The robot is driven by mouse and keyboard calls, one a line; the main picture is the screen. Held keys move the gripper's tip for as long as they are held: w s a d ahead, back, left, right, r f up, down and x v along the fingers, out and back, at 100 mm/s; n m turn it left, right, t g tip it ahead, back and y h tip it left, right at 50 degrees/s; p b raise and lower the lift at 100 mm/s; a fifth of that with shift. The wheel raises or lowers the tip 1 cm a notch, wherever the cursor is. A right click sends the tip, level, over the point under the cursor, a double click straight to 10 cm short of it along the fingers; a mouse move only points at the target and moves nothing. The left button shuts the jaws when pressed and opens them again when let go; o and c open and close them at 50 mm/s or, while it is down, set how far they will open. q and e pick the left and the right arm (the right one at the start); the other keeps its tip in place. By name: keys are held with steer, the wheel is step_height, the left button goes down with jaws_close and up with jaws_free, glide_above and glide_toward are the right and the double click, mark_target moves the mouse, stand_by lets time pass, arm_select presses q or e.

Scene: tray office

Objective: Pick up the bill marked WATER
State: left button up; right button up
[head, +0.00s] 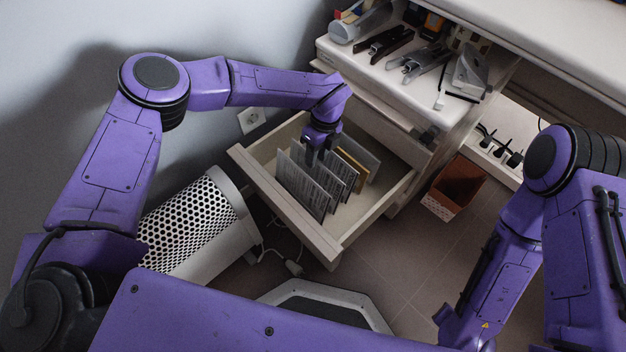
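An open drawer (337,241) holds several upright sheets standing in a row. A grey printed sheet (300,188) is at the front left, with more grey sheets behind it. A tan sheet (352,172) and a plain grey sheet (362,153) stand farther right. No marking is readable, so I cannot tell which one is the WATER bill. My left gripper (316,158) points down into the drawer at the tops of the middle sheets. Its dark fingers are small and partly hidden, so I cannot tell whether they are open or touching paper.
The desk unit (395,85) above the drawer carries staplers (385,42) and a tape dispenser (468,72). A brown bin (455,187) and a power strip (495,150) are to the right.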

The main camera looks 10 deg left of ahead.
mark_target(315, 169)
arm_select(q)
steer(key=f, duration=0.1)
steer(key=f+b, duration=0.1)
steer(key=f, duration=0.1)
steer(key=s+f+b, duration=0.1)
steer(key=f, duration=0.1)
steer(key=shift+f, duration=0.25)
steer(key=shift+r, duration=0.1)
jaws_close()
steer(key=shift+r, duration=0.1)
